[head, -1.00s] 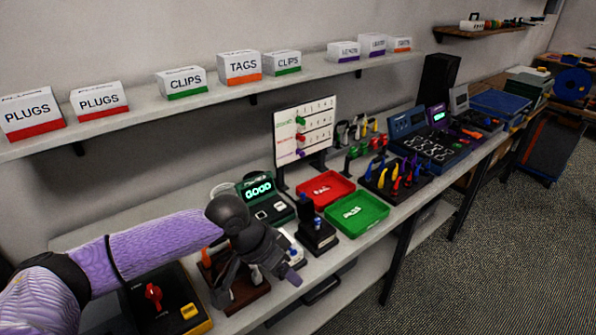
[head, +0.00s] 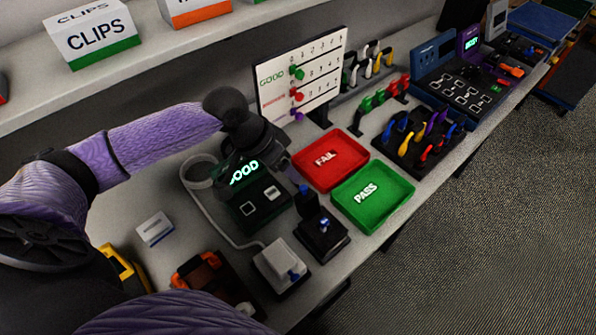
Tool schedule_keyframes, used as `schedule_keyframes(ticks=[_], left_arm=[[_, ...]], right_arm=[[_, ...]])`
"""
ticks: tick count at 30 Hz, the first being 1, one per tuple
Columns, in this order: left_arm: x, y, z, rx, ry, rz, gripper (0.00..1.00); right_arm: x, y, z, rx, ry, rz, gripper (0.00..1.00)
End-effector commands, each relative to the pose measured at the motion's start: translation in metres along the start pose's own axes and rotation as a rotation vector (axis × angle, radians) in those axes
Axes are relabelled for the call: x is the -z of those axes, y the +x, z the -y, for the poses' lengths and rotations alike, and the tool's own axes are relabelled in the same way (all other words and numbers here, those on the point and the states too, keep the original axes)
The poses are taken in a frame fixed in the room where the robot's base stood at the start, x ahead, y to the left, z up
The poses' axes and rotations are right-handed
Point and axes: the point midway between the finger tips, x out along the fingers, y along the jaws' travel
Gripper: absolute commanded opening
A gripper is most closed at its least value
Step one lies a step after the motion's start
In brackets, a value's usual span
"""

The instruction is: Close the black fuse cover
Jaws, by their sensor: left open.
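A small black fixture (head: 322,240) with a blue piece on top stands in front of the red and green trays. A dark upright part (head: 306,200) at its back left looks like the raised black fuse cover. My left gripper (head: 272,158) is open and empty, above the green tester with the lit display (head: 258,200). It is apart from the fixture, to its upper left, and hides part of the tester. My right gripper is out of view.
A brown fixture with an orange part (head: 200,270) is at the bottom. A sign board (head: 330,65) stands behind.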

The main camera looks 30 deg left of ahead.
Motion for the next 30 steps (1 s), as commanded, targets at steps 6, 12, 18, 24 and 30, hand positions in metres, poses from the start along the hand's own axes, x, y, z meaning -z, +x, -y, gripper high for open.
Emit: schedule_keyframes(ticks=[6, 12, 18, 24, 30], left_arm=[[-0.001, 0.05, 0.0, -0.001, 0.001, -0.001, 0.62], [0.0, 0.063, 0.0, 0.001, 0.001, 0.0, 0.62], [0.0, 0.063, 0.0, 0.002, 0.001, -0.001, 0.59], [0.0, 0.063, 0.0, 0.002, 0.001, -0.001, 0.17], [0.0, 0.063, 0.0, 0.002, 0.001, -0.001, 0.0]], right_arm=[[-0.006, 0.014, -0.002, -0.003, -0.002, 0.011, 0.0], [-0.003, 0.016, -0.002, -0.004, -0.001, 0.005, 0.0], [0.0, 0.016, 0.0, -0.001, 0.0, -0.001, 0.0], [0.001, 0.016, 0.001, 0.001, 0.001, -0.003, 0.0], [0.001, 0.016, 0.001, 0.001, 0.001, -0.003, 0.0]])
